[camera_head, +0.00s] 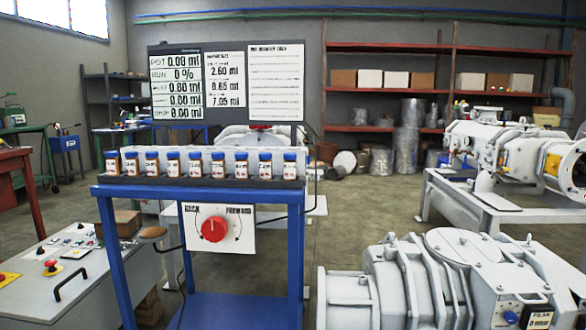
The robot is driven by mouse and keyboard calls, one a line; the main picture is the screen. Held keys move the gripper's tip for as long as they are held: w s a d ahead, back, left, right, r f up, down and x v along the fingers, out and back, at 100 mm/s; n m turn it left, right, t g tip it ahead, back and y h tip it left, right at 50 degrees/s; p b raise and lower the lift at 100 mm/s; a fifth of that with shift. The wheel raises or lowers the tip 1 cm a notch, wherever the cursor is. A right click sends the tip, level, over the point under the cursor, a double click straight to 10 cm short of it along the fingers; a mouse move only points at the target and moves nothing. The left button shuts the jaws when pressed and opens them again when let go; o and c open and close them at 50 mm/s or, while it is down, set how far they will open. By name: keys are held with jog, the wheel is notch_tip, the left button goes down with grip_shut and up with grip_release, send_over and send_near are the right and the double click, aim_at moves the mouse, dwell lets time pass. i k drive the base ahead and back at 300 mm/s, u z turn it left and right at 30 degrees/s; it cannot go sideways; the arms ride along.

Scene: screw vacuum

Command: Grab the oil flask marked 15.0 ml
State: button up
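A row of several small oil flasks (195,164) with blue caps and white-and-orange labels stands upright in a dark rack (215,182) on top of a blue frame stand (297,225). The label figures are too small to read, so I cannot tell which flask is marked 15.0 ml. The rightmost flask (290,165) is at the rack's right end and the leftmost flask (113,163) at its left end. My gripper is not in view.
A display board (226,82) rises behind the flasks. A panel with a red knob (214,229) hangs below them. A large grey pump (440,285) stands at front right, a control desk (75,270) at left. Open floor (350,215) lies behind the stand's right side.

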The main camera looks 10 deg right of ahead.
aim_at(266, 166)
jog(key=u, duration=2.1)
jog(key=i, duration=1.7)
jog(key=z, duration=2.65)
